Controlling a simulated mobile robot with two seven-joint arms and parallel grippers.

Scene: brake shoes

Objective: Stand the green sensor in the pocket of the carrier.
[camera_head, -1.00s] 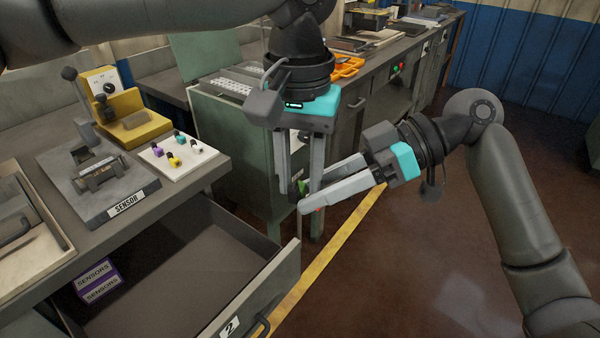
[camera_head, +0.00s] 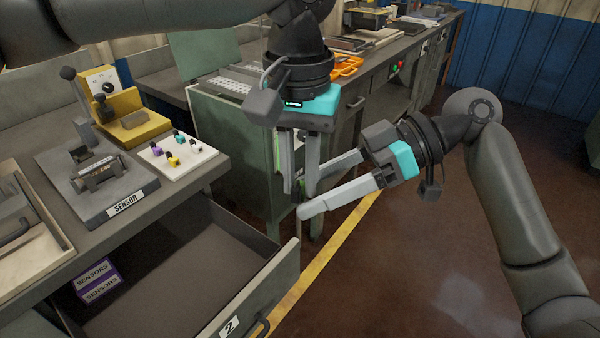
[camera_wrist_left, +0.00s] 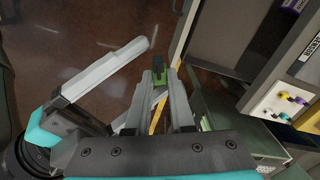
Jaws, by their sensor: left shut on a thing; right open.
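My left gripper (camera_head: 299,191) points down in front of the green cabinet and is shut on the green sensor. In the left wrist view the green sensor (camera_wrist_left: 159,77), with a dark end, sits between the left fingertips. In the head view the fingers mostly hide it. My right gripper (camera_head: 306,198) comes from the right with its fingers open around the left fingertips. One right finger also shows in the left wrist view (camera_wrist_left: 112,70). The dark metal carrier (camera_head: 98,172) lies on the grey base labelled SENSOR (camera_head: 125,203) on the bench at left. Its pocket is unclear.
A white board (camera_head: 170,165) with several small coloured sensors lies beside the base. A yellow fixture (camera_head: 140,127) stands behind. An open drawer (camera_head: 190,265) juts out below the bench, holding purple SENSORS boxes (camera_head: 97,282). A shallow tray (camera_head: 50,235) is at far left.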

